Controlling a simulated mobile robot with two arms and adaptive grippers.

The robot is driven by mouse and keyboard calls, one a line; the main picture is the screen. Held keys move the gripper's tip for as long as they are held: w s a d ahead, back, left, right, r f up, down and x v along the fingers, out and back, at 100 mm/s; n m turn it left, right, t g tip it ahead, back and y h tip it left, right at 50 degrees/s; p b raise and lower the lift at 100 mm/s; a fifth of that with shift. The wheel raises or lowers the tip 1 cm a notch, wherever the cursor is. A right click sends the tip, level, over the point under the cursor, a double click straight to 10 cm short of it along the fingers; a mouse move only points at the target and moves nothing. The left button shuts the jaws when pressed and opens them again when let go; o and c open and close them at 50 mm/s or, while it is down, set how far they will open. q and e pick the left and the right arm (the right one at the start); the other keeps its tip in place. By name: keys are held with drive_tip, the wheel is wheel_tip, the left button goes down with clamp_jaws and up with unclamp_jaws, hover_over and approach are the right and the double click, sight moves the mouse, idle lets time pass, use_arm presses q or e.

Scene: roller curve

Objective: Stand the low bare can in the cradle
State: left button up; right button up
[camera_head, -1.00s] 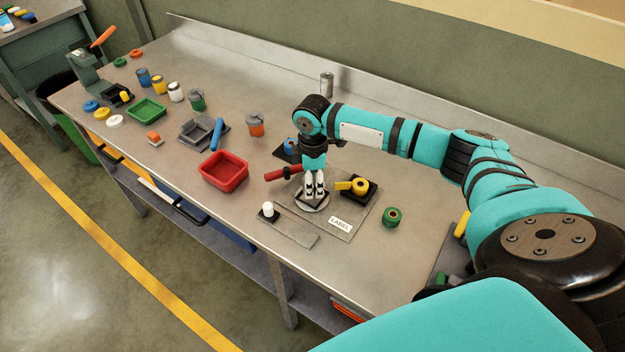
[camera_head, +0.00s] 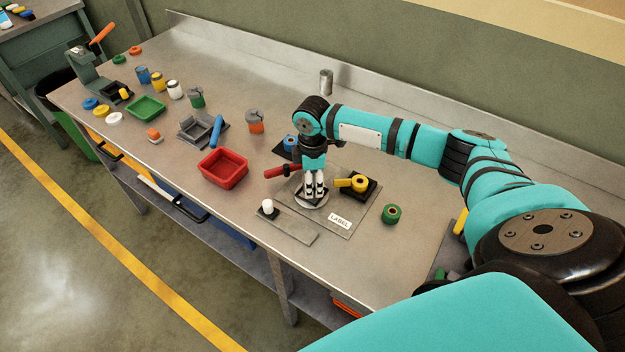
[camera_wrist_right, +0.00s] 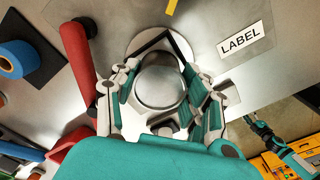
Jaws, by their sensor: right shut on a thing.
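The low bare can (camera_wrist_right: 160,86) is silver and round, seen from above in the right wrist view. My right gripper (camera_head: 314,196) is shut on it, with a finger on either side. In the head view the fingers hide most of the can. The cradle (camera_wrist_right: 184,47) is a pale round disc with a black angled bracket. The can is over the disc, close to the bracket; I cannot tell whether it touches either. The cradle also shows under the gripper in the head view (camera_head: 308,203). A teal and grey part at the wrist view's lower right may be my left gripper (camera_wrist_right: 254,122).
A red-handled tool (camera_head: 277,171) and a yellow roll with a handle (camera_head: 358,184) flank the cradle. A label plate (camera_head: 340,220), green roll (camera_head: 392,214) and red tray (camera_head: 222,182) are near. A taller bare can (camera_head: 326,82) stands behind.

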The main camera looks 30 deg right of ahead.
drive_tip(key=shift+f, duration=0.3)
idle(0.5)
drive_tip(key=shift+f+p, duration=0.15)
drive_tip(key=shift+p, duration=0.35)
idle(0.5)
drive_tip(key=o, duration=1.3)
drive_tip(key=shift+o, duration=0.3)
drive_tip(key=o, duration=0.3)
drive_tip(key=shift+o, duration=0.2)
